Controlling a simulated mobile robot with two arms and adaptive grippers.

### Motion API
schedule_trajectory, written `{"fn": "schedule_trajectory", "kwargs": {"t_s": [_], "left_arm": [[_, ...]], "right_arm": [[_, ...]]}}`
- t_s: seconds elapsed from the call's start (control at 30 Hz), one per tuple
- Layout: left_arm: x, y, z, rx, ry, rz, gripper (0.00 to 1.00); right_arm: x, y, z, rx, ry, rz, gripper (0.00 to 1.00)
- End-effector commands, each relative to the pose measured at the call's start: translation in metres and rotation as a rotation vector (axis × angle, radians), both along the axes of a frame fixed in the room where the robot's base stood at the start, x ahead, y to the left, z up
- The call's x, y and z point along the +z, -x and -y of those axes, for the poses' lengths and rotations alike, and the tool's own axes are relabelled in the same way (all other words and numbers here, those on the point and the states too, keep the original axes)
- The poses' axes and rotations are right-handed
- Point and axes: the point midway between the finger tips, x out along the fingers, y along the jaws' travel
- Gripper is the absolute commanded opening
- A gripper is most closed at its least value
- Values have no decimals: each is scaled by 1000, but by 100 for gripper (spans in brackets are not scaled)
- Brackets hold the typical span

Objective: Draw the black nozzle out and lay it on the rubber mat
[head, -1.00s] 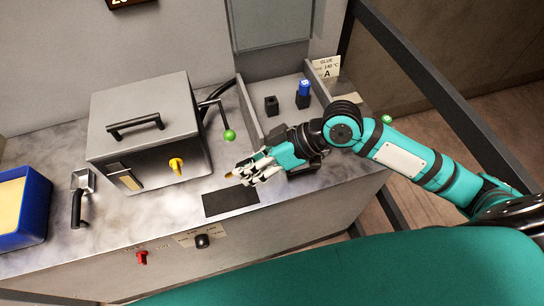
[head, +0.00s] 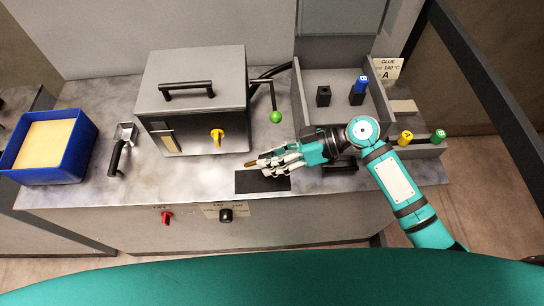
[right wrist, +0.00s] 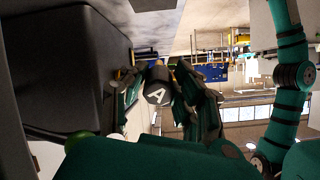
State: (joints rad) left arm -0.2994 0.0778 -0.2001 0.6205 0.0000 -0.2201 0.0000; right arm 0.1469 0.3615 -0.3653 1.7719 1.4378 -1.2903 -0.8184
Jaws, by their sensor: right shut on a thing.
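The black nozzle, marked with a white A, shows end-on between the fingers in the right wrist view (right wrist: 157,90). In the head view its brass tip (head: 250,163) sticks out to the left of the fingers, and its black body is mostly hidden by them. My right gripper (head: 268,162) is shut on it and holds it lying roughly level. The dark rubber mat (head: 262,184) lies at the front of the worktop. The gripper and nozzle overlap the mat's back edge in the picture; I cannot tell how high above it. My left gripper is out of view.
A grey machine (head: 195,95) with a yellow knob stands behind left; a green-tipped lever (head: 275,117) hangs at its right. A black holder (head: 323,96) and a blue nozzle (head: 361,84) stand in the bay behind. Yellow (head: 404,138) and green (head: 438,136) nozzles stand at right.

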Motion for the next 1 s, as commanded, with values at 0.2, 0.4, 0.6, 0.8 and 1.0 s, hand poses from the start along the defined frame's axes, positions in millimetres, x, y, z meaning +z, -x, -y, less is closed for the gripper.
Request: {"fn": "schedule_trajectory", "kwargs": {"t_s": [0.2,0.4,0.6,0.8,1.0], "left_arm": [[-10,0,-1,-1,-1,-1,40],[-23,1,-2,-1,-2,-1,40],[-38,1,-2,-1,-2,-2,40],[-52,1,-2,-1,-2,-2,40],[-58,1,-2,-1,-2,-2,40]], "right_arm": [[-13,0,0,0,0,-1,0],[-31,0,0,-2,0,-1,0],[-52,0,0,-1,0,-1,0],[-71,0,0,-2,0,-1,0],[-81,0,0,-2,2,0,0]]}}
